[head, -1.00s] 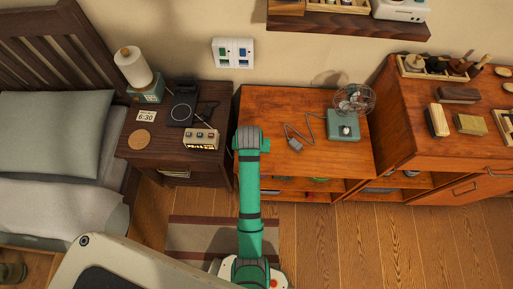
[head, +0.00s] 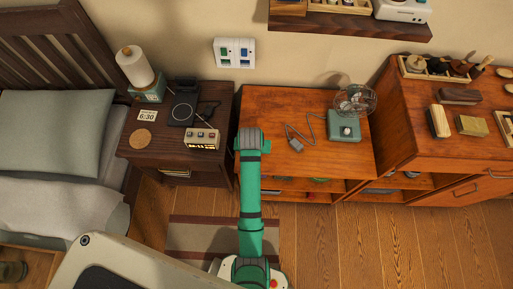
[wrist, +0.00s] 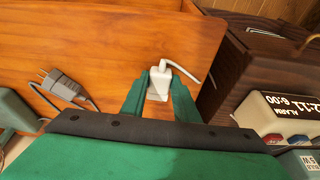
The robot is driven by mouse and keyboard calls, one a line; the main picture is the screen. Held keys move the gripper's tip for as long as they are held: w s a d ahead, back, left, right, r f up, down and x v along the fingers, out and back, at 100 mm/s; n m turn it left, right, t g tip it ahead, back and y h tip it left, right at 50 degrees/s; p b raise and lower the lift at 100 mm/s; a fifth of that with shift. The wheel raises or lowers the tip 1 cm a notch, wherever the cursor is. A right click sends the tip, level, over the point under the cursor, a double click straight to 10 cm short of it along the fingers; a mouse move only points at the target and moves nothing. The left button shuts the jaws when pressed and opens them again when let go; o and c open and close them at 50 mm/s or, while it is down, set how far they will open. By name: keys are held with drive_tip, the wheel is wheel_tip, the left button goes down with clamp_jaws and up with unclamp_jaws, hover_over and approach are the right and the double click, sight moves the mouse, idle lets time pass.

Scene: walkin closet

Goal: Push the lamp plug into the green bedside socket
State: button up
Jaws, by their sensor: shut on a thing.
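My gripper (wrist: 158,92) shows in the wrist view with its teal fingers closed on a white plug (wrist: 160,73). A white cord runs from the plug to the right. The plug is over the orange-brown wooden surface; I cannot tell its height. In the head view my arm hides the gripper and plug. The wall socket plate (head: 234,53) is above the gap between nightstand and cabinet. Its green socket (head: 225,50) is on the left, its blue one (head: 244,50) on the right. The lamp (head: 135,68) stands at the nightstand's back left.
A grey plug (wrist: 62,85) lies on the wooden cabinet (head: 285,105), its cord leading to a fan (head: 345,120). The dark nightstand (head: 165,155) holds an alarm clock (head: 202,138), a black stand (head: 182,108) and a round coaster (head: 140,138). A shelf (head: 350,22) hangs at upper right.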

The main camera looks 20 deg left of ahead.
drive_tip(key=shift+s+r, duration=0.1)
drive_tip(key=shift+r, duration=2.95)
